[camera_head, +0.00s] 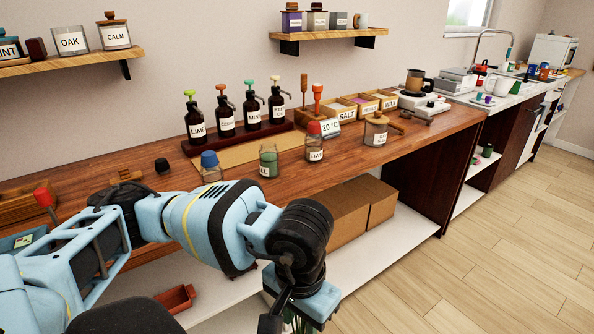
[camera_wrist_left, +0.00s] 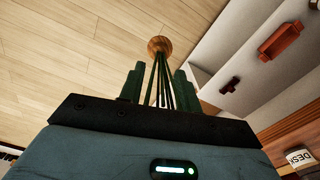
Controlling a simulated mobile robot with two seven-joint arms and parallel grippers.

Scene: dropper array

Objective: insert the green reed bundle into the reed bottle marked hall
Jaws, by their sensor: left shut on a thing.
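The green reed bundle (camera_wrist_left: 165,88) shows in the left wrist view as thin dark green rods with a round wooden piece (camera_wrist_left: 159,46) at the far end. My left gripper (camera_wrist_left: 158,82) is shut on it, with dark green fingers on both sides. In the head view the gripper hangs low at the bottom edge, in front of the counter, and its fingers are mostly cut off. No label reading "hall" is legible. An open glass bottle (camera_head: 268,159) with a greenish look has a partly readable label, so I cannot tell whether it is that one. My right gripper is not in view.
A red-capped bottle (camera_head: 315,141) and a blue-capped bottle (camera_head: 210,166) flank the open bottle on the wooden counter (camera_head: 345,172). Several dropper bottles (camera_head: 225,112) stand behind. Cardboard boxes (camera_head: 345,215) sit on the shelf below. The floor (camera_head: 490,260) at right is clear.

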